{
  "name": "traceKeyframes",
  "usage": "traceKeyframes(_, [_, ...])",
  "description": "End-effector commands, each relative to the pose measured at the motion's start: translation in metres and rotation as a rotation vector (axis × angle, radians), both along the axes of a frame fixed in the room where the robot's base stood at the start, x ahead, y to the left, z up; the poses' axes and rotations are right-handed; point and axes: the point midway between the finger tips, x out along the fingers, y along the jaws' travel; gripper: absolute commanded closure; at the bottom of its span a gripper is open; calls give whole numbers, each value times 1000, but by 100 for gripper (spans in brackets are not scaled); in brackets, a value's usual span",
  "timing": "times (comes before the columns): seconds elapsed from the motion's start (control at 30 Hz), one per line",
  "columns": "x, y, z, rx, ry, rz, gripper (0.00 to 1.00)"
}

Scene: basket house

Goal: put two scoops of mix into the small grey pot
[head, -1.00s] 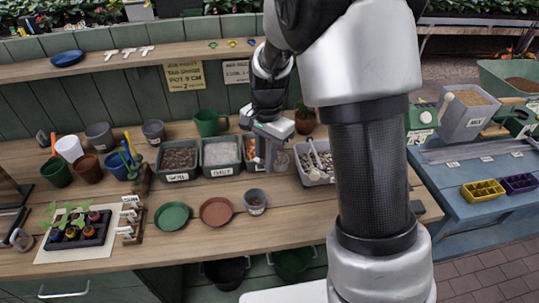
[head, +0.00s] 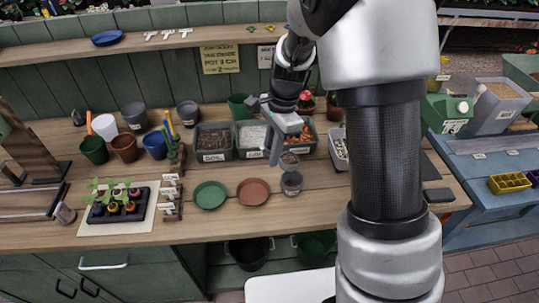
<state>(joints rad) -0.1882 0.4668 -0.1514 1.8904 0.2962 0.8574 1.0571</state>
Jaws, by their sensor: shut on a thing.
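The small grey pot (head: 291,184) stands upright on the wooden bench, right of two saucers. My gripper (head: 276,148) is over the bench behind the pot, shut on a scoop (head: 289,161). The scoop's round bowl appears just above the pot's rim in the picture; its contents are too small to make out. A grey bin of dark brown mix (head: 213,138), a bin of pale material (head: 251,137) and a bin with orange-brown pieces (head: 305,137) stand in a row behind. My arm and gripper partly cover the bins on the right.
A green saucer (head: 210,195) and a terracotta saucer (head: 253,192) lie left of the pot. A seedling tray (head: 118,210), label blocks (head: 171,197) and several pots, including a blue one with tools (head: 155,146), stand further left. Bare bench lies in front of the saucers.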

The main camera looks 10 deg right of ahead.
Motion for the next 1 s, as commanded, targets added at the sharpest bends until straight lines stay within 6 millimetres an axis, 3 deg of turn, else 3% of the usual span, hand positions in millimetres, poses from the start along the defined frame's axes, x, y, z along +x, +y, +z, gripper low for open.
traceKeyframes(0.03, [3, -8, -8, 45, 20, -11, 100])
traceKeyframes(0.23, [10, -26, -13, 290, 112, -12, 100])
traceKeyframes(0.6, [24, -61, -6, 728, 278, -5, 100])
traceKeyframes(1.0, [29, -75, -5, 914, 353, 2, 100])
